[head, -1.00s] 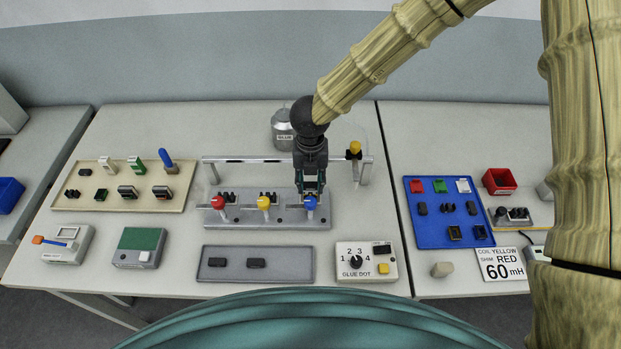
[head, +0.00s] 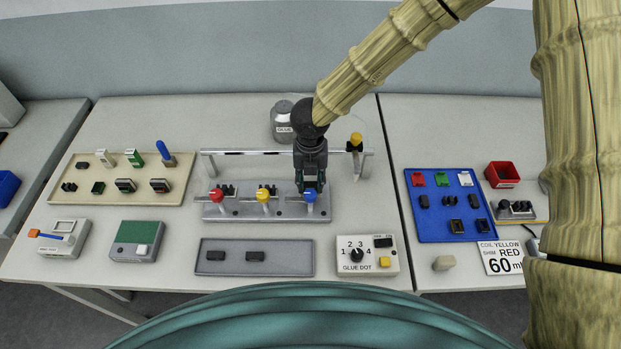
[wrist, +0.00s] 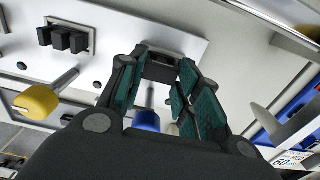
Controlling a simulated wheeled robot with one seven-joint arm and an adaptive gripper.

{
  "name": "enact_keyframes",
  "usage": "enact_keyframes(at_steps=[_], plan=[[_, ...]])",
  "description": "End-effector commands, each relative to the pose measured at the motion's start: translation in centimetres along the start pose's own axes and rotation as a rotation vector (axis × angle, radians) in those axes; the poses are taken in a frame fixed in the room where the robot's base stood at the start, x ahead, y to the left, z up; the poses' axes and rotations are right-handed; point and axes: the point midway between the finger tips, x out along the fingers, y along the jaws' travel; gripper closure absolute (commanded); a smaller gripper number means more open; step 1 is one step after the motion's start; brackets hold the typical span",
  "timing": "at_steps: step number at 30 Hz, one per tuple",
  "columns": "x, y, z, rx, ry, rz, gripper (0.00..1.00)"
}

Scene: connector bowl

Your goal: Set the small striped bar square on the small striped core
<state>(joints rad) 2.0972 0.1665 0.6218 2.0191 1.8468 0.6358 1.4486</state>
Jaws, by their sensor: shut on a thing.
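My gripper (head: 311,187) is at the right-hand, blue-knobbed station of the grey fixture (head: 240,212). In the wrist view its teal-padded fingers (wrist: 160,72) are closed around a small dark piece (wrist: 160,70), seemingly the bar. The piece is low at the fixture plate. I cannot make out stripes on it, nor whether it touches or sits square on a core; any core under it is hidden by the gripper. A black three-pronged core (wrist: 65,38) stands in the neighbouring station, left of my gripper.
Red (head: 217,195), yellow (head: 263,195) and blue (head: 310,197) knobs stand along the fixture front. A rail (head: 250,153) runs behind it, with a glue jar (head: 284,125) beyond. A beige tray (head: 85,190), grey tray (head: 290,268) and blue tray (head: 425,235) hold parts.

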Motion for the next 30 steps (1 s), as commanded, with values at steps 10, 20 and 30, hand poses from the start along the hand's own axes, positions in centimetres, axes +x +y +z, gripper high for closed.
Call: enact_keyframes(at_steps=[10, 20, 30], plan=[[0.0, 0.0, 0.0, 0.0, 0.0, 0.0, 0.5], [0.0, 0.0, 0.0, 0.0, 0.0, 0.0, 0.42], [-3.1, 0.0, 0.1, 0.001, -0.002, 0.002, 0.42]])
